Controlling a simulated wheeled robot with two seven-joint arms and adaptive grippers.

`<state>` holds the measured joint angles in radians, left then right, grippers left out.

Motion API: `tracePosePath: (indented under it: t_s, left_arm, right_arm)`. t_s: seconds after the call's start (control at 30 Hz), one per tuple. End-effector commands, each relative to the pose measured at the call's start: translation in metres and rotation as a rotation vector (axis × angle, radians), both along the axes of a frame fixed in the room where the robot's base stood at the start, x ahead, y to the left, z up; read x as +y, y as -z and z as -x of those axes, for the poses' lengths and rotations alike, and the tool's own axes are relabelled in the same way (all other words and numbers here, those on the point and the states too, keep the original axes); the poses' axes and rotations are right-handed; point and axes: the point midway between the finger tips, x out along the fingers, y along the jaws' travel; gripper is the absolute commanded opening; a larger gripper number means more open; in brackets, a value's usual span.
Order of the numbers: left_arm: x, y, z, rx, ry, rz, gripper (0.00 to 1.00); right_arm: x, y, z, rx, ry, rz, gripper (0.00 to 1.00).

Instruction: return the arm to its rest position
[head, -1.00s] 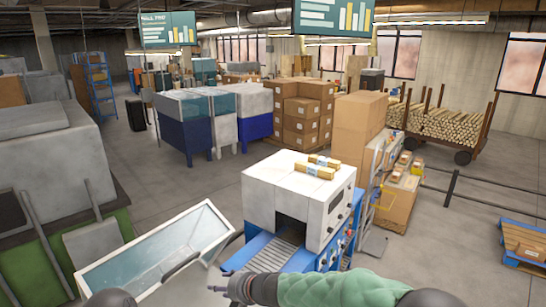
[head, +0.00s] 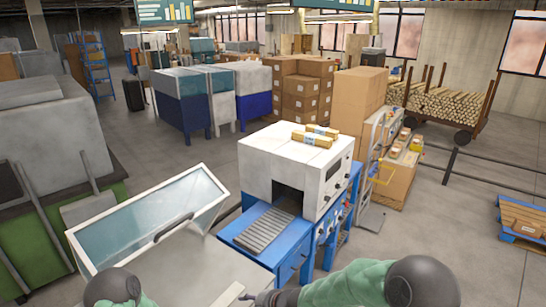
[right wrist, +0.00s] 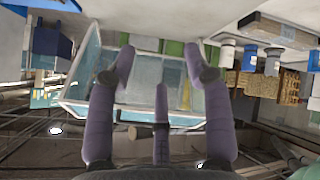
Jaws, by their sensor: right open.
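My right arm comes in at the bottom right of the head view, with a green sleeve and dark joints. Its gripper (head: 266,299) is at the bottom edge, low by the front of the grey table, and partly cut off. In the right wrist view the right gripper (right wrist: 163,72) has its purple fingers spread apart, with nothing between them. Only a dark joint and a bit of green of my left arm show at the bottom left of the head view. My left gripper is out of the picture.
A grey table (head: 185,262) with a glass-topped frame (head: 150,222) lies in front. A white machine (head: 290,165) with a blue roller infeed (head: 262,232) stands beyond, with small packs (head: 314,137) on top. A pale strip (head: 229,295) lies near the right gripper.

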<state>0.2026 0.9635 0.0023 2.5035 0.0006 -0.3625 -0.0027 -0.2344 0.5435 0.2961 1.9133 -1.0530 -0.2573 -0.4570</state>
Motion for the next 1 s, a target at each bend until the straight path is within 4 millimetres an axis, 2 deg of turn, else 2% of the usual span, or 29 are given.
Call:
tracePosePath:
  t_s: [0.03,0.1,0.37,0.6,0.7,0.8,0.9,1.0]
  left_arm:
    - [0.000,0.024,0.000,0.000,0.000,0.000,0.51]
    - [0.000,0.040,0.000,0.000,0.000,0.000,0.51]
    - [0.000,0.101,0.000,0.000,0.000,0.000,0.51]
    - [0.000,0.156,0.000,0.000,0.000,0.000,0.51]
    - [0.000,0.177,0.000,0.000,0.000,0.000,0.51]
    - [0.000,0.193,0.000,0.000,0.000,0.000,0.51]
    - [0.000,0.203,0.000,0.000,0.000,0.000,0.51]
    - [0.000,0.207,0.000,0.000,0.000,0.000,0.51]
  right_arm:
    - [-0.012,0.045,0.010,0.086,0.074,-0.023,0.51]
    - [-0.028,0.085,0.023,0.199,0.186,-0.060,0.51]
    - [-0.081,0.222,0.084,0.593,0.628,-0.170,0.51]
    - [-0.125,0.331,0.157,0.918,1.072,-0.232,0.51]
    - [-0.140,0.369,0.191,1.033,1.254,-0.242,0.51]
    - [-0.152,0.395,0.219,1.119,1.409,-0.247,0.51]
    - [-0.159,0.411,0.240,1.178,1.520,-0.244,0.51]
    - [-0.163,0.419,0.251,1.208,1.585,-0.243,0.51]
